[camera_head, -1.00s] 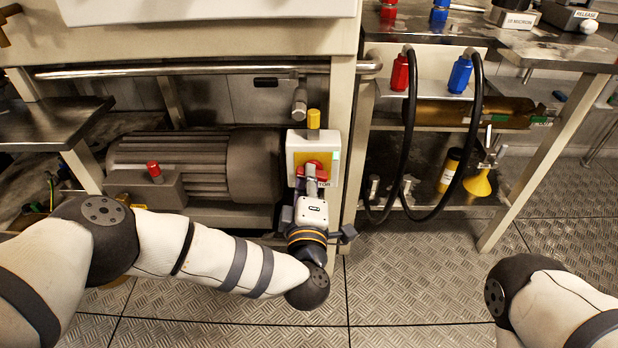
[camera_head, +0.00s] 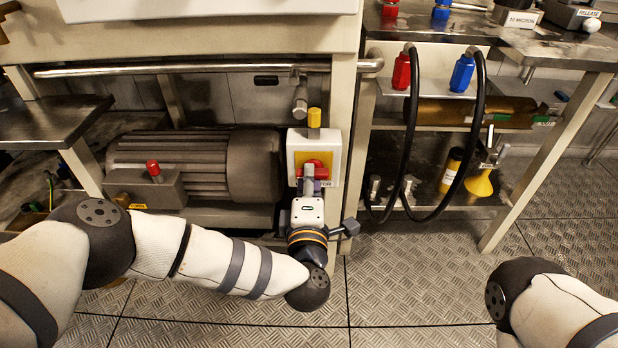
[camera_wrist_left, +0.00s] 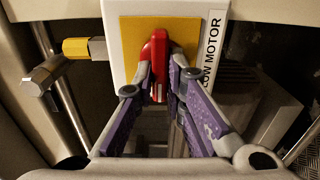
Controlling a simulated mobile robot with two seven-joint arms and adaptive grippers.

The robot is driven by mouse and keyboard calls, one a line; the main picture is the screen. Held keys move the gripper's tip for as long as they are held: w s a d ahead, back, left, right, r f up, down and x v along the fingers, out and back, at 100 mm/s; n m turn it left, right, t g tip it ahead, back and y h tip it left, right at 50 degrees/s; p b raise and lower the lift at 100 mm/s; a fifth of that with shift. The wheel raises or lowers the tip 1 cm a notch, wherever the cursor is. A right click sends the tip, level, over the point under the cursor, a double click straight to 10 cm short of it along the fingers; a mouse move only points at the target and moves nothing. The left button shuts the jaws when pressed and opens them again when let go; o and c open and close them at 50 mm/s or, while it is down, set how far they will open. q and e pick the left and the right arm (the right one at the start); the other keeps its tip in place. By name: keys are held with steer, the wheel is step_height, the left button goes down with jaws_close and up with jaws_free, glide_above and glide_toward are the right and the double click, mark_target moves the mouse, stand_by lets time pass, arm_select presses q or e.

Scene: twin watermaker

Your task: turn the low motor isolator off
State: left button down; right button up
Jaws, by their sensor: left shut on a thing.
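The low motor isolator is a white box (camera_head: 335,150) with a yellow plate (camera_wrist_left: 128,38) and a red handle (camera_head: 321,158). It is mounted by the frame post, right of the grey motor. In the left wrist view the red handle (camera_wrist_left: 159,50) lies between the two purple-and-grey fingers of my left gripper (camera_wrist_left: 160,78), which is shut on it. In the head view my left gripper (camera_head: 308,174) reaches up to the box from below and covers part of the handle. A "LOW MOTOR" label (camera_wrist_left: 210,50) shows beside the plate. My right gripper is out of view.
A yellow-capped fitting (camera_head: 314,118) stands just above the box. The grey motor (camera_head: 200,165) with a red button (camera_head: 153,168) is to the left. Black hoses (camera_head: 410,130) hang to the right. The metal floor (camera_head: 410,280) in front is clear.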

arm_select(q)
steer(key=shift+d, duration=0.1)
steer(key=c, duration=1.6)
jaws_free()
steer(key=shift+c, duration=0.2)
steer(key=s, duration=1.2)
